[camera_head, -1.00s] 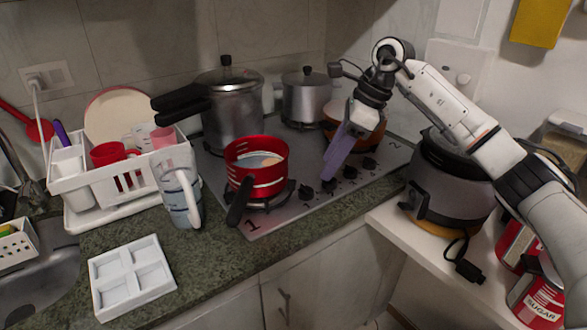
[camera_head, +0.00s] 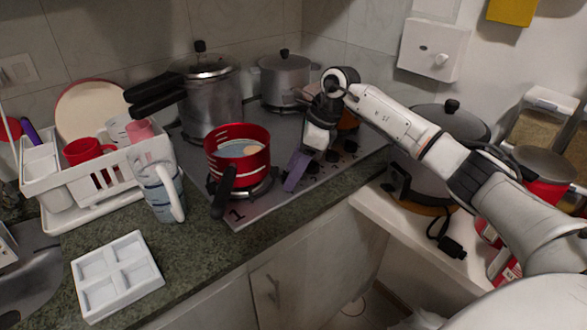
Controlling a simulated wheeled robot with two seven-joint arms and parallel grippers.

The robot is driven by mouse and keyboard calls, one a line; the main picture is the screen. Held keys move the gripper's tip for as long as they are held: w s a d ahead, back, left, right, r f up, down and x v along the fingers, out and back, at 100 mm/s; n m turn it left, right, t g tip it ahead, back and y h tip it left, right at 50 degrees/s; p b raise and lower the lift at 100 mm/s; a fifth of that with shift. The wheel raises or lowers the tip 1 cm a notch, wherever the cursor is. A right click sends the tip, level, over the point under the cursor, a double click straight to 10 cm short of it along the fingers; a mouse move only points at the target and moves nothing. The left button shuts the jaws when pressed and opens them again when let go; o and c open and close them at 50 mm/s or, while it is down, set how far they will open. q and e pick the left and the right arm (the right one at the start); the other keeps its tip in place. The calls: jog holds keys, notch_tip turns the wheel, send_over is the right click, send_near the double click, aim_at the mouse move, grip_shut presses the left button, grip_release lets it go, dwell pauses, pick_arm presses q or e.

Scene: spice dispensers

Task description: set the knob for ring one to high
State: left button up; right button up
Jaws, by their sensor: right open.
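The stove top (camera_head: 207,192) carries a printed "1" at its near left corner. A row of dark knobs (camera_head: 331,157) runs along its front edge to the right of the red pot. My right gripper (camera_head: 296,172), with purple fingers, points down over the left end of this row and covers part of it. The knob at that end is not clearly visible; I cannot tell whether the fingers touch it. The right gripper holds nothing that I can see. The knobs' settings are too small to read. My left gripper is out of view.
A red pot (camera_head: 248,163) stands on the front left burner, its dark handle toward me. A pressure cooker (camera_head: 212,103) and a steel pot (camera_head: 284,84) stand behind. A glass pitcher (camera_head: 158,190), dish rack (camera_head: 52,215) and white tray (camera_head: 117,277) are left. A cooker (camera_head: 427,180) stands right.

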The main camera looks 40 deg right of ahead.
jog(key=c, duration=1.1)
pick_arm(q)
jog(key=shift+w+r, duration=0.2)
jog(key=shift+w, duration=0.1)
pick_arm(e)
jog(key=shift+o, duration=0.2)
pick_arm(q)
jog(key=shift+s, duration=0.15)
pick_arm(e)
jog(key=shift+m, duration=0.3)
jog(key=m+t+h, duration=0.1)
jog(key=m, duration=0.3)
jog(key=shift+s+a, duration=0.1)
jog(key=shift+a, duration=0.05)
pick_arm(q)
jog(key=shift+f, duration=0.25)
pick_arm(e)
jog(key=m+h, duration=0.1)
jog(key=m, duration=0.1)
jog(key=m+h, duration=0.1)
jog(key=m, duration=0.2)
jog(key=shift+a+t, duration=0.2)
jog(key=shift+t, duration=0.2)
jog(key=shift+r+m, duration=0.1)
jog(key=shift+m, duration=0.2)
